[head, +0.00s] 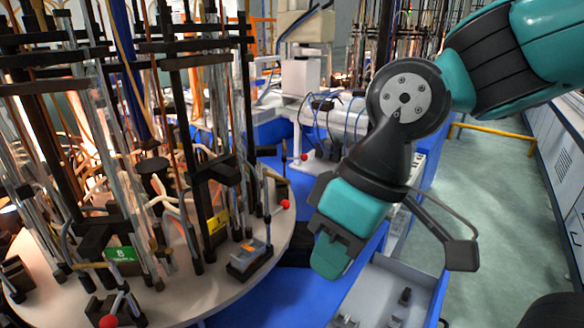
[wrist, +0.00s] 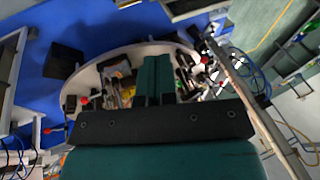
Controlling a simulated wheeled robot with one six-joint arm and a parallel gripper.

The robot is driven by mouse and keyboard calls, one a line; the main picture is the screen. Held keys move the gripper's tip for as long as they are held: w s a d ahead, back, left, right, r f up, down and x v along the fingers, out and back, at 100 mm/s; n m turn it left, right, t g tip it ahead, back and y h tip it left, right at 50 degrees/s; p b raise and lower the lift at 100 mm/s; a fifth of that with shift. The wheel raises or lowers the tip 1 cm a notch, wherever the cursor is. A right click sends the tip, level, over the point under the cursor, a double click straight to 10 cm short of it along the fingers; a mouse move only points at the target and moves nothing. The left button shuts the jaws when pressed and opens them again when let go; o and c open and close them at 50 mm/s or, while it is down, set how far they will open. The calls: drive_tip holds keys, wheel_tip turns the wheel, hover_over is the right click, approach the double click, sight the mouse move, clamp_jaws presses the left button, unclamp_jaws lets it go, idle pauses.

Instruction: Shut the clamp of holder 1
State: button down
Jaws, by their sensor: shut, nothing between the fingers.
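A round pale carousel table (head: 215,290) carries several holders with black posts and glass tubes. One holder has a green plate marked 8 (head: 121,255). Another has a yellow plate (head: 217,222) whose number I cannot read, so I cannot tell which is holder 1. A lever with a red ball (head: 285,204) stands near the table's right edge; another red ball (head: 108,321) is at the front. My gripper (head: 330,258) is shut and empty, pointing down, right of the table and apart from the red-ball levers. In the wrist view its teal fingers (wrist: 153,80) are together, over the table's rim area.
A small black-and-grey block with an orange mark (head: 249,256) sits near the table edge. A white bench with cables (head: 335,115) and another red ball (head: 303,157) are behind. An open grey drawer (head: 375,295) lies below my gripper. Green floor is clear at right.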

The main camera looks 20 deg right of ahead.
drive_tip(key=w+d+r+y+p, duration=0.15)
drive_tip(key=w+r, duration=0.35)
drive_tip(key=w, duration=0.9)
drive_tip(key=w+d+r+p, duration=0.1)
drive_tip(key=w+d, duration=1.1)
drive_tip(key=shift+d+r+n+t+y, duration=0.25)
drive_tip(key=shift+r+n+t+y, duration=0.15)
drive_tip(key=shift+y, duration=0.05)
drive_tip(key=s+a+f+p, duration=0.1)
drive_tip(key=a+f, duration=0.8)
drive_tip(key=shift+s+p, duration=0.3)
drive_tip(key=shift+p, duration=0.05)
drive_tip(key=shift+d, duration=0.15)
